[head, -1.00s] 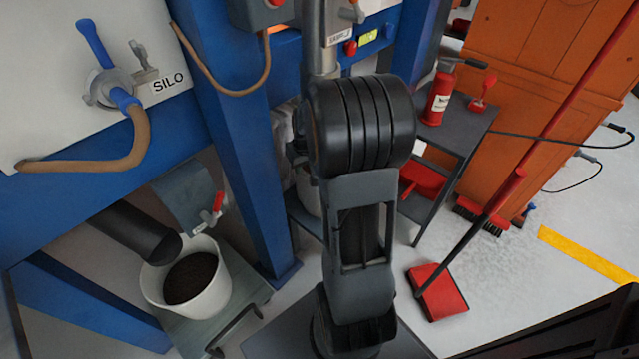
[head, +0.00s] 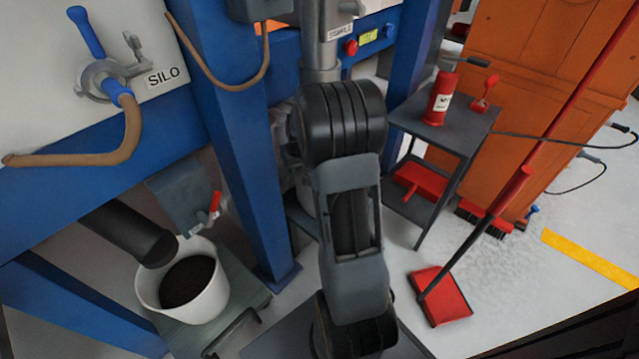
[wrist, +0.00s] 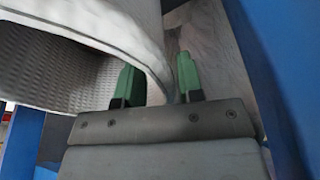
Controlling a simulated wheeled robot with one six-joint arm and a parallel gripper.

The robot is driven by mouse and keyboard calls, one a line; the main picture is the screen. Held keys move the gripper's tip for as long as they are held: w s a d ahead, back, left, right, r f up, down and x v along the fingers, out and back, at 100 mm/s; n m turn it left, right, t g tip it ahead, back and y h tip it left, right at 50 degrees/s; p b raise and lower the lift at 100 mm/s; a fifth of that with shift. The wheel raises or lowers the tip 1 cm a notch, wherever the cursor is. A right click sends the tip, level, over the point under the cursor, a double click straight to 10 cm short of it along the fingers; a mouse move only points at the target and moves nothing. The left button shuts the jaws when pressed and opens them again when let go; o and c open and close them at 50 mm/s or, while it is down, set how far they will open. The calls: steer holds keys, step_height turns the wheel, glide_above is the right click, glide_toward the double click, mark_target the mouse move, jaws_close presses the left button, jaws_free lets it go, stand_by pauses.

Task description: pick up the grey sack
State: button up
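In the wrist view my gripper (wrist: 160,78) has two green fingertips standing apart, with a gap between them. A pale grey band with a rounded edge (wrist: 135,35) curves down from the upper left to the gap. Left of it is a pale woven-looking surface (wrist: 65,75); I cannot tell surely whether these belong to the grey sack. A crumpled pale grey sheet (wrist: 210,50), sack-like, shows behind and right of the fingers. In the head view a little crumpled pale material (head: 284,140) shows left of my arm, behind the blue post. My arm hides my gripper there.
A blue post (head: 240,130) stands close left of my arm. A white bucket of dark grains (head: 215,297) sits beneath a dark pipe. A grey shelf table (head: 440,135) holds red items at right. A red dustpan (head: 440,295) lies on the floor.

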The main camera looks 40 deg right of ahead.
steer(key=shift+c, duration=0.4)
jaws_close()
stand_by(0.9)
steer(key=shift+r, duration=0.15)
